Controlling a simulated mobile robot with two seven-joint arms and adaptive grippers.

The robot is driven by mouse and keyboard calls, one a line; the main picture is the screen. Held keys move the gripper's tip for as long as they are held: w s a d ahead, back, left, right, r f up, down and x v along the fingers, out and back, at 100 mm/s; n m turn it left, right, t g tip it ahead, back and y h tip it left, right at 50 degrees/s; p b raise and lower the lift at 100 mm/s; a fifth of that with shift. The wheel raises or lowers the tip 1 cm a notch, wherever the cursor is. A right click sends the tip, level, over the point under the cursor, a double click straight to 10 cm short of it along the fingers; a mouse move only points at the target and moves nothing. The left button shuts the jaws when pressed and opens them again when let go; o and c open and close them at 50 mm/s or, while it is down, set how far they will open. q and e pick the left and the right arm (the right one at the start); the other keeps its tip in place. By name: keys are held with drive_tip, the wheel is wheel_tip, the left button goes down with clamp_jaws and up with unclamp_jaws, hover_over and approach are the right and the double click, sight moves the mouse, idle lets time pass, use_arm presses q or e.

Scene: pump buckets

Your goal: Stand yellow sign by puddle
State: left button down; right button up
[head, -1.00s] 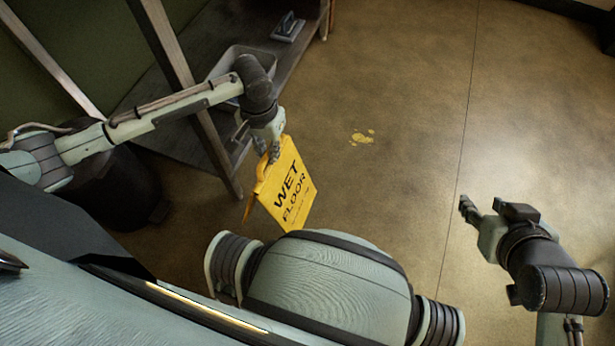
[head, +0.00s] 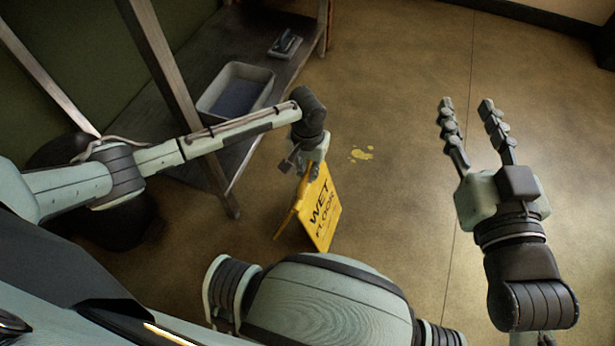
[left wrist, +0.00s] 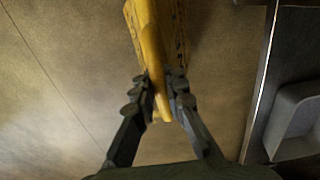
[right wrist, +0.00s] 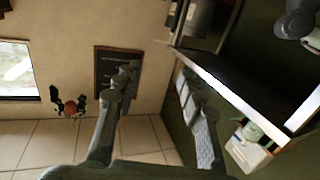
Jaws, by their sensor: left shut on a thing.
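The yellow sign (head: 318,212) reads WET FLOOR and has two panels spread a little apart at the bottom. My left gripper (head: 309,170) is shut on its top edge. In the left wrist view the fingers (left wrist: 157,92) pinch the yellow sign (left wrist: 150,40) from both sides. I cannot tell whether the sign's feet touch the floor. The yellow puddle (head: 362,153) lies on the floor just beyond and to the right of the sign. My right gripper (head: 467,135) is open, empty and raised, fingers pointing away.
A wooden shelf unit (head: 226,192) stands at the left, with a grey tub (head: 207,103) and a small tray with a dark-handled item (head: 285,46) on its lower board. Open brown floor (head: 410,70) lies around and beyond the puddle.

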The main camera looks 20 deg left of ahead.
use_arm(q)
drive_tip(key=shift+f, duration=0.95)
use_arm(e)
drive_tip(key=r, duration=0.1)
drive_tip(key=a+r+t, duration=0.1)
drive_tip(key=r, duration=0.1)
drive_tip(key=shift+s+a+t+y, duration=0.1)
drive_tip(key=shift+s+t+y, duration=0.1)
drive_tip(key=shift+t+y, duration=0.15)
use_arm(q)
drive_tip(key=c, duration=2)
unclamp_jaws()
drive_tip(key=shift+f, duration=0.2)
drive_tip(key=o, duration=0.4)
drive_tip(key=shift+o, duration=0.2)
drive_tip(key=shift+r, duration=0.15)
